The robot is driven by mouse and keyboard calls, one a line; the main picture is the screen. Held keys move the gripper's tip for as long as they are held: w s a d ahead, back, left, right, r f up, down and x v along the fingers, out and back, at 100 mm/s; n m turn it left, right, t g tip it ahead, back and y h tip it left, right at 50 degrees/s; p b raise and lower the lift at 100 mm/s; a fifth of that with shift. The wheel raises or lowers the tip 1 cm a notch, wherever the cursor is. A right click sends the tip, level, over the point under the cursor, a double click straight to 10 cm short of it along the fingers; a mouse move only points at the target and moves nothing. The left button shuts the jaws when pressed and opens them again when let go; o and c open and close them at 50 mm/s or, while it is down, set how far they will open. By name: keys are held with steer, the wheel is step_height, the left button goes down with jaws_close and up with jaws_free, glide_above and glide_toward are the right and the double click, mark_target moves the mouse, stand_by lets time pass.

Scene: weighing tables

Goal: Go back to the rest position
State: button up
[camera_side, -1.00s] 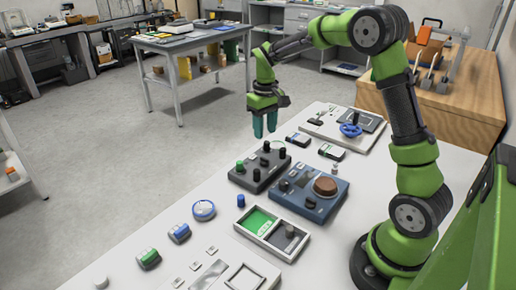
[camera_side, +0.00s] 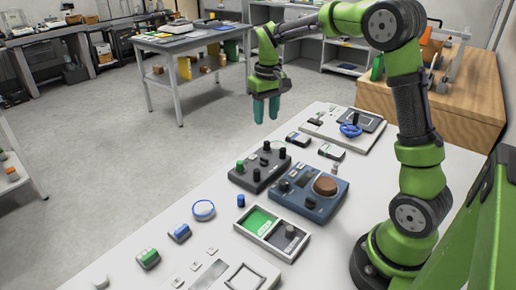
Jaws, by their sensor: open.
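My gripper (camera_side: 266,112) hangs in the air near the far left edge of the white table (camera_side: 140,223), with its teal fingers pointing down. It is open, and nothing shows between the fingers. Below and nearer the camera is a dark grey control box (camera_side: 259,176) with green and black knobs. Next to it is a blue-grey box (camera_side: 311,192) with a round brown top. The gripper is apart from both.
A panel with a blue handwheel (camera_side: 351,131) lies at the table's far end. A green-and-grey two-part tray (camera_side: 272,233) lies in front of the boxes. Small devices, including a round blue-rimmed one (camera_side: 204,210), line the left edge. A wooden cabinet (camera_side: 450,113) stands at the right.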

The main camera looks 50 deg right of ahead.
steer(key=s+a+r+t+y, duration=0.1)
steer(key=s+a+r+t, duration=0.1)
steer(key=s+a, duration=0.5)
steer(key=s+a+r+t+y, duration=0.1)
steer(key=s+a+r+t, duration=0.2)
steer(key=s+a, duration=0.4)
steer(key=s+t, duration=0.1)
steer(key=s, duration=0.3)
steer(key=shift+s+a+r+m+t, duration=0.3)
steer(key=shift+s+a+t, duration=0.05)
steer(key=shift+s+t, duration=0.05)
